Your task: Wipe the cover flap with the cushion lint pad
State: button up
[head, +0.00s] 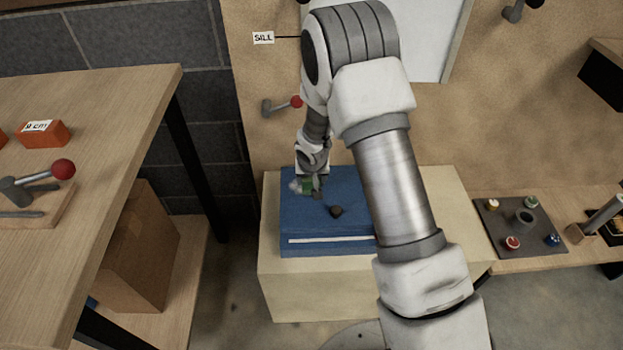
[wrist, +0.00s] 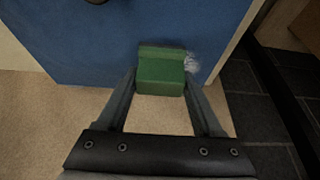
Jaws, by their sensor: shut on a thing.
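The cover flap (head: 335,222) appears to be the blue panel lying on the cream box in the head view. It has a dark knob and a white strip near its front edge. The blue surface (wrist: 105,55) fills the upper part of the wrist view. My gripper (wrist: 162,88) is shut on the green lint pad (wrist: 160,72), over the edge of the blue surface. Whether the pad touches the surface I cannot tell. A whitish smudge (wrist: 192,62) lies just right of the pad. In the head view the pad (head: 308,186) is small and partly hidden by my gripper.
The cream box (head: 320,290) stands against a tan wall. A dark board with coloured knobs (head: 522,225) is at right.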

jog(key=shift+f+b, duration=1)
jog(key=shift+f, duration=0.05)
jog(key=shift+w, duration=0.1)
